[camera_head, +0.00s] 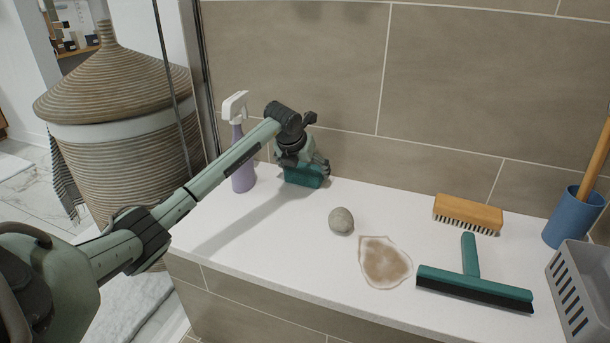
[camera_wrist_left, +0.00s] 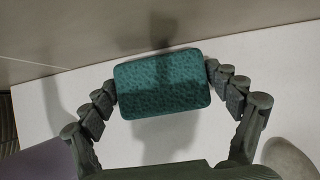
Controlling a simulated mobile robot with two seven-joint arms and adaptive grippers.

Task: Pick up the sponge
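The teal sponge (camera_head: 304,180) is on or just above the white ledge, near the tiled wall; I cannot tell if it touches the ledge. My left gripper (camera_head: 302,163) comes down over it from above. In the left wrist view the sponge (camera_wrist_left: 162,84) lies between the two fingers, with a fingertip against each short end, so the gripper looks shut on it. In the head view the gripper hides the sponge's upper part. My right gripper is not in view.
A purple spray bottle (camera_head: 241,155) stands close left of the gripper. A grey stone (camera_head: 341,220), a brown stain (camera_head: 385,262), a wooden brush (camera_head: 468,213), a teal squeegee (camera_head: 474,287), a blue cup (camera_head: 574,218) and a grey basket (camera_head: 583,290) are to the right.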

